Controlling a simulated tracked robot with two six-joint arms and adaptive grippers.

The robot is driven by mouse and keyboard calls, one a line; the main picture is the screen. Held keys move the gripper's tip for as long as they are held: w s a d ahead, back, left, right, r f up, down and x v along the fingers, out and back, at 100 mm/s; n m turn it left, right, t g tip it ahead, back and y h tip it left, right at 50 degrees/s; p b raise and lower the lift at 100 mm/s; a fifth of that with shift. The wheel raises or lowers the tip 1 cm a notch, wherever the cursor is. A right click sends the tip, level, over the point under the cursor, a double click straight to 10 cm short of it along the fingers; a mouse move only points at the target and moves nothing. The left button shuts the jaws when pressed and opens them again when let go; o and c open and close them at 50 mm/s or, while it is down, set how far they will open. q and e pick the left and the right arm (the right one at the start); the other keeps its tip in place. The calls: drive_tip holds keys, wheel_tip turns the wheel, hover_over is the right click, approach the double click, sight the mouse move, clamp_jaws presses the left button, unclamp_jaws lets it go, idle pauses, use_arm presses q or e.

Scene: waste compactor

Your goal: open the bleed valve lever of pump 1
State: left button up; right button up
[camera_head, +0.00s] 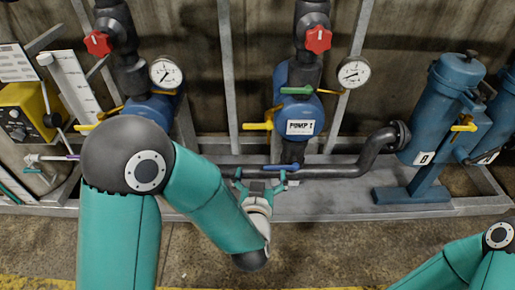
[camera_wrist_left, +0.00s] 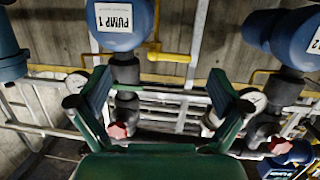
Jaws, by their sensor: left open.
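Pump 1 (camera_head: 300,112) is a blue body with a white "PUMP 1" label; it also shows at the top of the left wrist view (camera_wrist_left: 122,22). Around it are a yellow lever (camera_head: 257,126) to its left, a green lever (camera_head: 297,90) above the label and a blue lever (camera_head: 283,167) below. I cannot tell from markings which is the bleed valve lever. My left gripper (camera_head: 260,179) is open and empty, below the pump and close to the blue lever. Its spread fingers also show in the left wrist view (camera_wrist_left: 160,74). My right gripper is out of view.
A red knob (camera_head: 318,39) and a gauge (camera_head: 354,72) sit above pump 1. A dark pipe (camera_head: 355,165) runs right towards blue filter vessels (camera_head: 440,105). Another pump stands to the left, partly behind my left arm. The floor in front is clear.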

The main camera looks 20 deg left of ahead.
sight(257, 126)
use_arm(q)
drive_tip(key=w+a+r+b, duration=0.1)
drive_tip(key=w, duration=0.4)
drive_tip(key=w+a+r+t+y+b, duration=0.1)
drive_tip(key=w+a, duration=0.1)
drive_tip(key=w, duration=0.3)
drive_tip(key=w+a+t+y+b, duration=0.1)
drive_tip(key=w+a+b, duration=0.1)
drive_tip(key=w, duration=0.3)
drive_tip(key=shift+w+r+n, duration=0.1)
drive_tip(key=shift+r+n, duration=0.3)
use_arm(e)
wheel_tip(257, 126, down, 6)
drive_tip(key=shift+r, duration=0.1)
use_arm(q)
drive_tip(key=c, duration=1.2)
drive_tip(key=shift+a+f, duration=0.1)
drive_tip(key=shift+a, duration=0.2)
drive_tip(key=shift+c, duration=0.7)
drive_tip(key=shift+d+y, duration=0.1)
drive_tip(key=shift+y, duration=0.2)
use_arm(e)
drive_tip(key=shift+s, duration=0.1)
